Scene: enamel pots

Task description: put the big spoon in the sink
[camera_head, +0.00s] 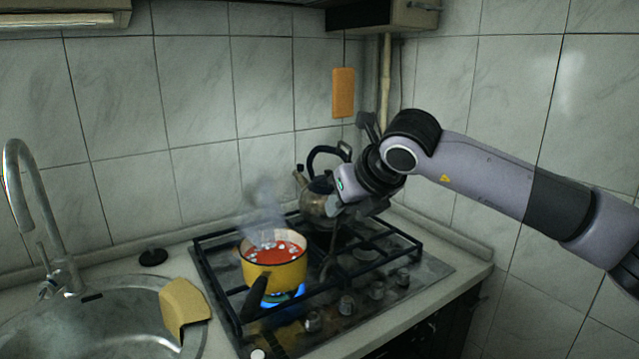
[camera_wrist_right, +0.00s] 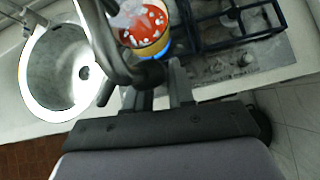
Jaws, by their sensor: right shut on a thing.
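My right gripper (camera_head: 338,226) is above the back of the stove, in front of the kettle. In the right wrist view, its fingers (camera_wrist_right: 164,84) are shut on a grey metal piece, which I take as the big spoon (camera_wrist_right: 104,42). The spoon's long curved stem runs from the fingers to the top edge of that view; its far end is out of frame. In the head view the spoon is hard to make out against the dark stove. The steel sink (camera_head: 90,325) is at the lower left, and it also shows in the right wrist view (camera_wrist_right: 62,85). My left gripper is not in view.
A yellow pot (camera_head: 274,272) of red soup steams over a blue flame, its dark handle (camera_head: 253,298) toward the front. A kettle (camera_head: 315,203) stands behind it. A tan cloth (camera_head: 184,304) lies over the sink's right rim. A faucet (camera_head: 38,195) rises behind the basin.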

